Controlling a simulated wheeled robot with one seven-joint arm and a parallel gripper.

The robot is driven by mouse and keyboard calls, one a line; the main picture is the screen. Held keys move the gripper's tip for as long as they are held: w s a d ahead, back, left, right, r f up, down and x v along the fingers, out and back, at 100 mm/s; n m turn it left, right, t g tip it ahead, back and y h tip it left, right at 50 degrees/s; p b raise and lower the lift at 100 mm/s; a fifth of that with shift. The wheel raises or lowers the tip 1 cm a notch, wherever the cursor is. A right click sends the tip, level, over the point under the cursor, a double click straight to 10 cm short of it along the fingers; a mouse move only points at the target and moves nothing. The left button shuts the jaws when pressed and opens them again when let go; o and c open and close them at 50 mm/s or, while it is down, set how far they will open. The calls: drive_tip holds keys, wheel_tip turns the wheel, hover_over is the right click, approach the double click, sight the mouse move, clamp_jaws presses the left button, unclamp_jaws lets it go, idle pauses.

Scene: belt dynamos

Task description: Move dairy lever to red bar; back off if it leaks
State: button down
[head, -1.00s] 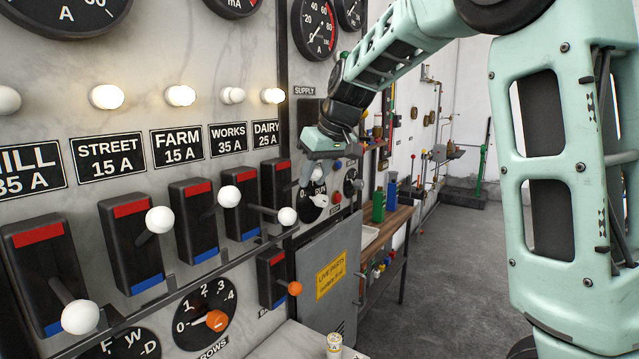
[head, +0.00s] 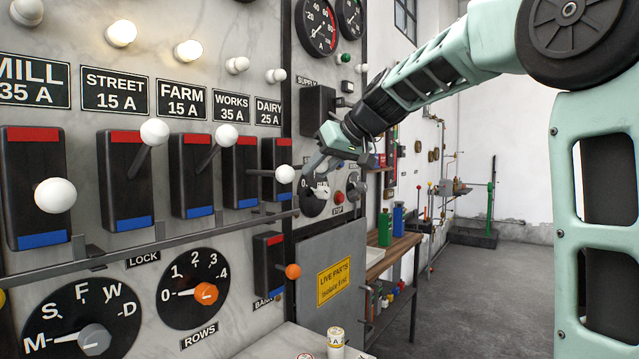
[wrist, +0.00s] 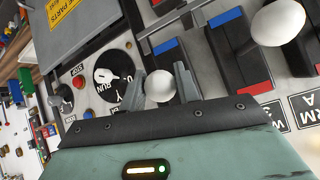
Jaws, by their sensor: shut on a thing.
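My gripper (head: 307,176) is shut on the white knob of the dairy lever (wrist: 159,86), which shows between the fingers in the wrist view. In the head view my fingers mostly hide that knob. The dairy switch (head: 277,155) is a black block under the DAIRY 25 A label (head: 268,111), with a red bar at its top and a blue bar at its bottom. Its blue bar (wrist: 165,46) also shows in the wrist view. The lever's exact height between the bars is hard to tell. The dairy lamp (head: 276,75) looks unlit.
The works lever's white knob (head: 284,173) stands out close left of my gripper. An orange-knobbed lever (head: 292,271) sits below. A RUN dial (head: 311,201) lies just behind my fingers. The street (head: 122,33) and farm (head: 188,51) lamps glow. Open floor lies to the right.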

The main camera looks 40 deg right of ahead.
drive_tip(key=shift+f+b, duration=0.7)
drive_tip(key=shift+f, duration=0.1)
drive_tip(key=c, duration=1.1)
unclamp_jaws()
drive_tip(key=shift+o, duration=0.2)
drive_tip(key=shift+r, duration=0.1)
drive_tip(key=shift+s+d+r, duration=0.1)
drive_tip(key=shift+s+r, duration=0.15)
drive_tip(key=v, duration=1.6)
drive_tip(key=shift+s+d+r, duration=0.15)
drive_tip(key=shift+s+r, duration=0.1)
